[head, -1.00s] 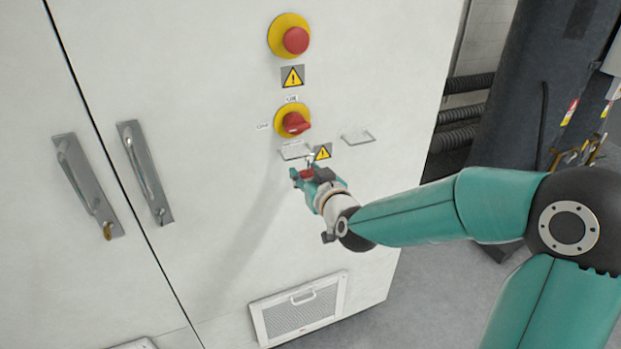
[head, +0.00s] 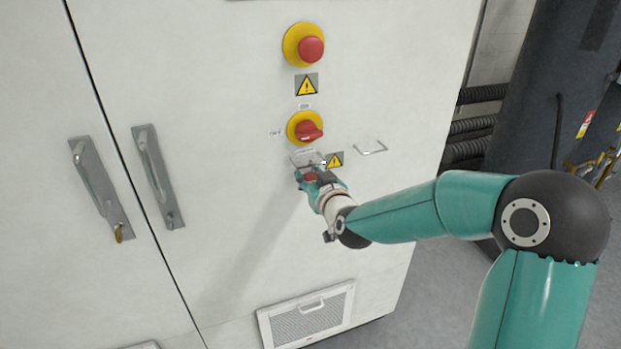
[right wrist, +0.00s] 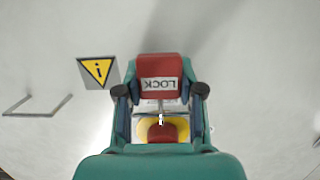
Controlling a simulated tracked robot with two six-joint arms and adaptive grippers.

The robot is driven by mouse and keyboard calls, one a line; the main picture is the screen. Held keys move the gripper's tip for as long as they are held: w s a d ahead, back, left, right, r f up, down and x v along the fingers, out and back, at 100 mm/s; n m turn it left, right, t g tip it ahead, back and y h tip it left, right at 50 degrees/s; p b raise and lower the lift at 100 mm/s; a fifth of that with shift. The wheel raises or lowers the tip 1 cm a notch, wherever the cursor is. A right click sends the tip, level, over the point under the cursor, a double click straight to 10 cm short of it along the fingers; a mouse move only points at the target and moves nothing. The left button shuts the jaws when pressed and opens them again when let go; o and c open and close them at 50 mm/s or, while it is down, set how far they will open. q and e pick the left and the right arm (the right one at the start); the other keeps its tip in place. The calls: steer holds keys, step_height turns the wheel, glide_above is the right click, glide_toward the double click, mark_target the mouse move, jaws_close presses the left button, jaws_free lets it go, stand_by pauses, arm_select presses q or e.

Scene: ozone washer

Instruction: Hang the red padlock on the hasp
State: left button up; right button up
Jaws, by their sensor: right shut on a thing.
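The red padlock (head: 310,177) is held in my right gripper (head: 306,178), in front of the white cabinet door. In the right wrist view, the padlock body (right wrist: 160,80) sits between the two fingers, its "LOCK" label upside down. Its thin metal shackle points down in that view, towards the switch. The hasp looks to be the metal plate (head: 306,158) just below the red rotary switch (head: 308,131). The shackle overlaps it in view; I cannot tell whether they touch. The gripper partly hides the plate. My left gripper is out of view.
A second metal bracket (head: 370,148) is to the right, beyond a yellow warning sign (head: 335,160). A red emergency button (head: 310,49) is above. Two door handles (head: 100,188) are at left, and a vent (head: 306,314) is low down.

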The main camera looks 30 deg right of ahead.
steer(key=o, duration=1.3)
steer(key=shift+c, duration=0.2)
steer(key=shift+s, duration=0.1)
